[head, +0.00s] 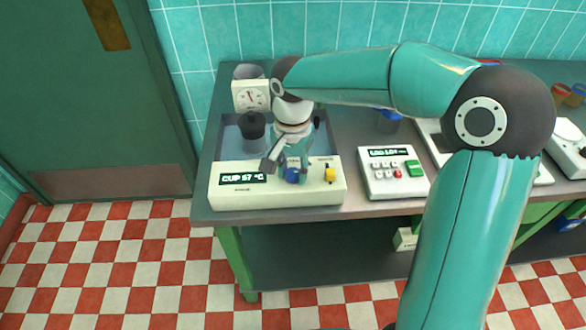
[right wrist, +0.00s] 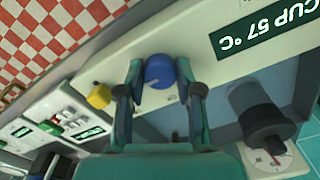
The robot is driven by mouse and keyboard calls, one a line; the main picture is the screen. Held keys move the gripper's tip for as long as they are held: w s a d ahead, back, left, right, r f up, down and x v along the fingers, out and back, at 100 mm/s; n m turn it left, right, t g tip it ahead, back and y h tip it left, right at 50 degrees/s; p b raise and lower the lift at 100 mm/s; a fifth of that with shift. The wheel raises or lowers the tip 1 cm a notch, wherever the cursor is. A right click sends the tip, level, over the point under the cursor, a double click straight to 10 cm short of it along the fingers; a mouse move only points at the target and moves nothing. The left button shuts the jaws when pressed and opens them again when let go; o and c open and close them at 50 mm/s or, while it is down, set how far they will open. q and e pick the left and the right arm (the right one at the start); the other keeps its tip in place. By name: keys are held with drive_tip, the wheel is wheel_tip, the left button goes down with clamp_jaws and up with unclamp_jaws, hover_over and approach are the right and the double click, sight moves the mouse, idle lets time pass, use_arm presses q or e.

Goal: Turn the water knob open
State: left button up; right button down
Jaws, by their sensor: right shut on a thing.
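The blue knob (head: 292,175), which I take to be the water knob, sits on the front panel of a cream machine (head: 225,198). In the right wrist view the blue knob (right wrist: 159,70) lies between the two fingers of my right gripper (right wrist: 160,76), one on each side. The right gripper (head: 284,168) is shut on it, coming down from above. A yellow knob (head: 330,174) stands to its right on the same panel. The panel's display (head: 243,178) reads CUP 57 °C. My left gripper is not in view.
A dark cup (head: 252,127) stands in the machine's recess, in front of a round dial (head: 256,97). A keypad box (head: 393,174) with a green button is to the right on the counter. Blue and orange containers stand farther back. A green door (head: 80,110) is at left.

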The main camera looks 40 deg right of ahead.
sight(292, 172)
drive_tip(key=shift+w, duration=0.1)
drive_tip(key=c, duration=0.8)
unclamp_jaws()
drive_tip(key=shift+o, duration=0.2)
drive_tip(key=shift+r, duration=0.1)
wheel_tip(292, 172, up, 12)
